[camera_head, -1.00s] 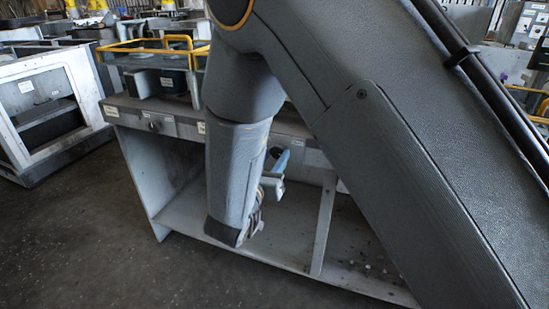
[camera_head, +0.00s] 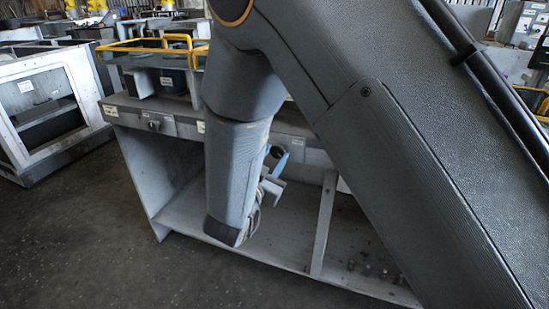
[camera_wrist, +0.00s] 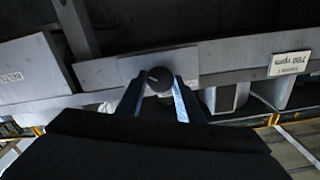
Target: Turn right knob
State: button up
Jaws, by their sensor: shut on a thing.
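A dark round knob (camera_wrist: 159,80) sits on a grey plate on the bench's front panel (camera_wrist: 225,58) in the wrist view. My gripper (camera_wrist: 160,90) has one finger on each side of it and is shut on it. In the head view my gripper (camera_head: 275,172) shows partly beside my arm, close to the bench front. My arm hides the held knob there. Another small knob (camera_head: 155,125) is on the left part of the same front panel, clear of my gripper.
The bench has an open lower shelf (camera_head: 195,218) with a divider (camera_head: 323,222) and several small parts (camera_head: 372,270) at the right. Yellow rails (camera_head: 150,45) stand on top. A white open-fronted cabinet (camera_head: 82,80) stands at the left. The floor in front is clear.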

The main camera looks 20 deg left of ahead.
jog(key=shift+m, duration=1.2)
jog(key=o, duration=1.1)
jog(key=shift+c, duration=0.2)
jog(key=shift+s, duration=0.1)
jog(key=s, duration=0.7)
jog(key=shift+s+a+b, duration=0.3)
jog(key=shift+s+b, duration=0.05)
jog(key=shift+d, duration=0.1)
